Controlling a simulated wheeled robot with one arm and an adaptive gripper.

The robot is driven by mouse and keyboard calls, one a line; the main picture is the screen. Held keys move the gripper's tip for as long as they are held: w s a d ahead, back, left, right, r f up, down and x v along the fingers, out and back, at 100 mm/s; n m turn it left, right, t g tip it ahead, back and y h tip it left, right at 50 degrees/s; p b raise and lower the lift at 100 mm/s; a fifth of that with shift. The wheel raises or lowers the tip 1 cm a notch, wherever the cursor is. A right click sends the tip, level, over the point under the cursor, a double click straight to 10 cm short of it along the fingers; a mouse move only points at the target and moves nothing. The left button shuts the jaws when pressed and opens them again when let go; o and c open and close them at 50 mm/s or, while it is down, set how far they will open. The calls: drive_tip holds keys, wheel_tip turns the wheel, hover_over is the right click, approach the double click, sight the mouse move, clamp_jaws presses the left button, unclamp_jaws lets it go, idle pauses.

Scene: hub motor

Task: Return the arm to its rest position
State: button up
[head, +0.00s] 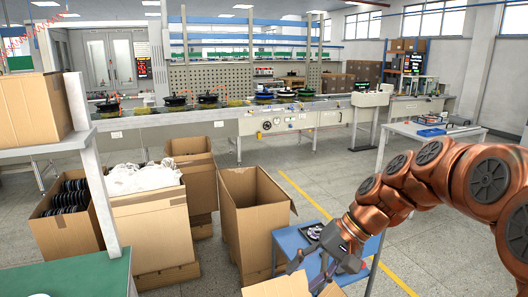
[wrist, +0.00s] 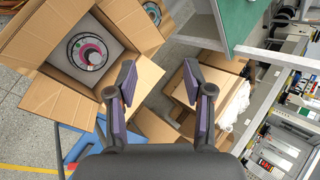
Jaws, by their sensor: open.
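My copper-coloured arm (head: 410,185) reaches in from the right edge of the head view and bends down toward the bottom centre. My gripper (head: 312,278) is low at its end, beside a blue table and over cardboard flaps at the bottom edge. In the wrist view my gripper (wrist: 160,85) shows its two dark fingers with purple pads spread apart, with nothing between them. Below it lies an open cardboard box (wrist: 125,25) with a round black, white and pink hub motor (wrist: 88,50) inside. The fingers are apart from the motor.
A blue table (head: 290,243) stands beside the gripper. Open cardboard boxes (head: 247,205) stand left of it. A green-topped table (head: 75,277) is at lower left. A long workbench (head: 270,120) with parts runs along the back. The grey floor around the yellow line is clear.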

drive_tip(key=s+d+f+h+p, duration=0.1)
drive_tip(key=s+d+h, duration=0.1)
drive_tip(key=s, duration=0.6)
drive_tip(key=s+d+f+n+h+p, duration=0.1)
drive_tip(key=s+d+f+h, duration=0.1)
drive_tip(key=s, duration=0.6)
drive_tip(key=s+d+f+n+g+h+p, duration=0.1)
drive_tip(key=s+d+h, duration=0.2)
drive_tip(key=s, duration=0.6)
drive_tip(key=shift+d+f+h+p, duration=0.15)
drive_tip(key=shift+d+h+p, duration=0.25)
drive_tip(key=shift+d, duration=0.85)
drive_tip(key=shift+c, duration=0.4)
